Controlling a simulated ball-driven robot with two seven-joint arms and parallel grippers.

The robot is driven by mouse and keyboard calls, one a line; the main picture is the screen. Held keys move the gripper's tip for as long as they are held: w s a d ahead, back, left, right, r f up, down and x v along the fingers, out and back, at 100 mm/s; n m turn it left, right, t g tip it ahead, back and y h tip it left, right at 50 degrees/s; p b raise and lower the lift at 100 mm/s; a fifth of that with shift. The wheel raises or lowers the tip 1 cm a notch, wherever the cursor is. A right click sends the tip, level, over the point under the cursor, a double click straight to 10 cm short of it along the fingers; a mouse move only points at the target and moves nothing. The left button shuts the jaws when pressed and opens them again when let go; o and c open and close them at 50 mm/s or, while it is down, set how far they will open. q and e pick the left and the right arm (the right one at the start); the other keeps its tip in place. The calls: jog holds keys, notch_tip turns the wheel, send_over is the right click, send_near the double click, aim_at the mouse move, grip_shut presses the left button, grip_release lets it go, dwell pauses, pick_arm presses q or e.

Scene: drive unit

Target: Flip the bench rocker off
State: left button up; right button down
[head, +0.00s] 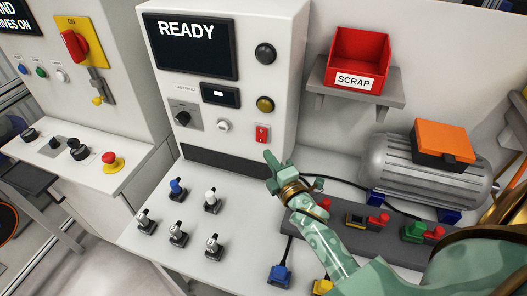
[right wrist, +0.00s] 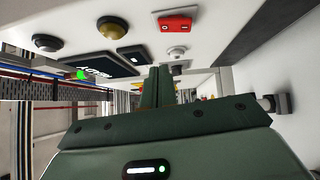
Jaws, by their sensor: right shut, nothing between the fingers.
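The bench rocker is a small red switch (head: 262,133) low on the right side of the grey panel's front, below an amber button. In the right wrist view the red rocker (right wrist: 180,22) shows near the top, beyond the fingers. Which way it is tipped is too small to tell. My right gripper (head: 268,157) is shut and empty, its fingertips just below the rocker and seemingly apart from it. In the right wrist view its closed green fingers (right wrist: 158,82) point toward the panel. My left gripper is not in view.
The panel carries a READY screen (head: 195,45), a dark knob (head: 183,118), a black button (head: 265,53) and an amber button (head: 265,104). Several toggles stand on the bench at left. A red SCRAP bin (head: 358,58) and a grey motor (head: 395,165) are to the right.

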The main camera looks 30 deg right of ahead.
jog(key=shift+s+a+r, duration=0.15)
jog(key=shift+s, duration=0.9)
jog(key=shift+s+a+r, duration=0.1)
jog(key=shift+s+r, duration=0.05)
jog(key=shift+s, duration=0.85)
